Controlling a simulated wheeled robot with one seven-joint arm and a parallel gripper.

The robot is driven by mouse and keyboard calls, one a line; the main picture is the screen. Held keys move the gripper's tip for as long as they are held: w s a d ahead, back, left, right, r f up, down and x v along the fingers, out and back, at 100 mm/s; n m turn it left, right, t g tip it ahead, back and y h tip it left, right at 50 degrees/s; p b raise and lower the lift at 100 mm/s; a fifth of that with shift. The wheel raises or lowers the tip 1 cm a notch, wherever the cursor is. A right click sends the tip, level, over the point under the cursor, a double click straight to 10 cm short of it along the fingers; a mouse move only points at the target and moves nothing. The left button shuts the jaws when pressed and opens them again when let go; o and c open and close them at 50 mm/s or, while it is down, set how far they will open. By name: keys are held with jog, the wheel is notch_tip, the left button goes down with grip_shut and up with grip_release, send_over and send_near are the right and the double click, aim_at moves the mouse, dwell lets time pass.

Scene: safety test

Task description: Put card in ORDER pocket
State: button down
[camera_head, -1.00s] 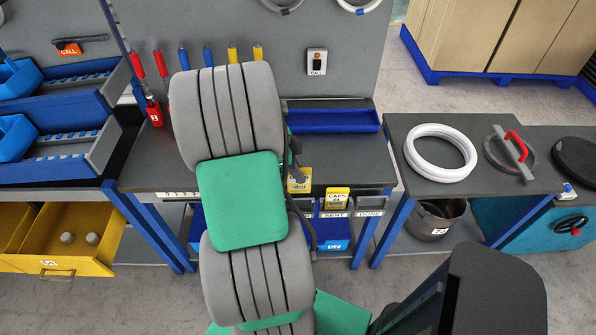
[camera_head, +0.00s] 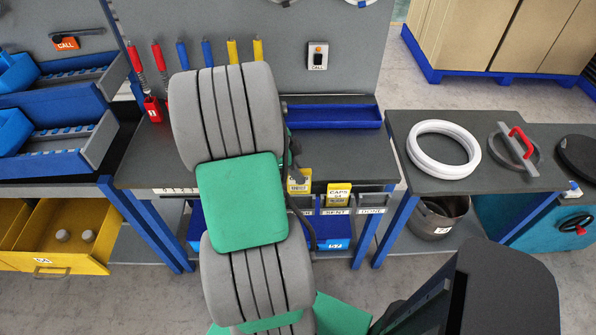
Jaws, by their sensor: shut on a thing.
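My gripper (camera_head: 296,165) is mostly hidden behind my own arm; only a dark part of it shows at the arm's right edge. It is shut on a yellow card (camera_head: 299,183), in front of the bench's front edge. Another yellow card marked CAPS (camera_head: 339,194) stands to its right at the front edge, above a label reading SENT (camera_head: 335,212). A DONE label (camera_head: 372,211) is farther right. I cannot make out the ORDER label or its pocket; my arm covers the left part of the pocket row.
Blue bins (camera_head: 335,243) sit below the pockets. A blue tray (camera_head: 334,116) lies at the bench's back. To the right, a table carries a white ring (camera_head: 443,149) and a red-handled disc (camera_head: 520,143). A yellow drawer (camera_head: 65,235) stands open at left.

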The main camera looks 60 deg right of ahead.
jog(key=shift+f+b, duration=2.7)
jog(key=shift+f, duration=0.7)
jog(key=c, duration=1.3)
grip_release()
jog(key=shift+c, duration=0.2)
jog(key=shift+r, duration=0.1)
jog(key=v, duration=0.7)
jog(key=shift+w+r, duration=0.15)
jog(key=shift+r, duration=0.15)
notch_tip(320, 180, up, 7)
jog(key=p, duration=0.5)
send_over(302, 194)
jog(key=w+a, duration=0.2)
jog(key=w, duration=0.2)
jog(key=shift+s+d, duration=0.1)
jog(key=shift+d, duration=0.05)
